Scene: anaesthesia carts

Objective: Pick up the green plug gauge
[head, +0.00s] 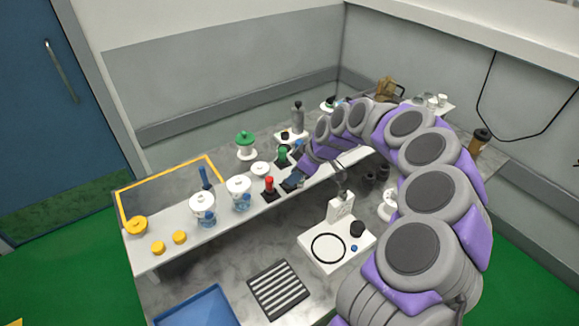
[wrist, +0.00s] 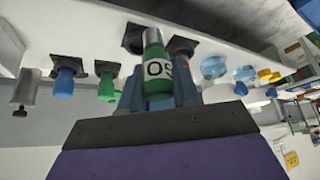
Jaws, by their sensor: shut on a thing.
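My gripper (wrist: 158,85), with blue fingers, is shut on a green cylindrical plug gauge (wrist: 157,72) with a white band lettered in black. The gauge's metallic tip points toward the white shelf surface, between two dark square bases. Whether it touches the shelf I cannot tell. In the head view my gripper (head: 293,181) is at the shelf, beside the red-topped piece (head: 269,184), and the held gauge is hidden. Another green piece (head: 282,154) stands on a dark base behind; a green one also shows in the wrist view (wrist: 107,86), beside a blue piece (wrist: 64,84).
White-lidded jars (head: 202,208) and yellow knobs (head: 158,248) line the white shelf (head: 150,262) on the left. A green-topped white spool (head: 246,148) stands behind. A white ring fixture (head: 318,262), a striped rack (head: 279,290) and a blue tray (head: 198,310) lie in front.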

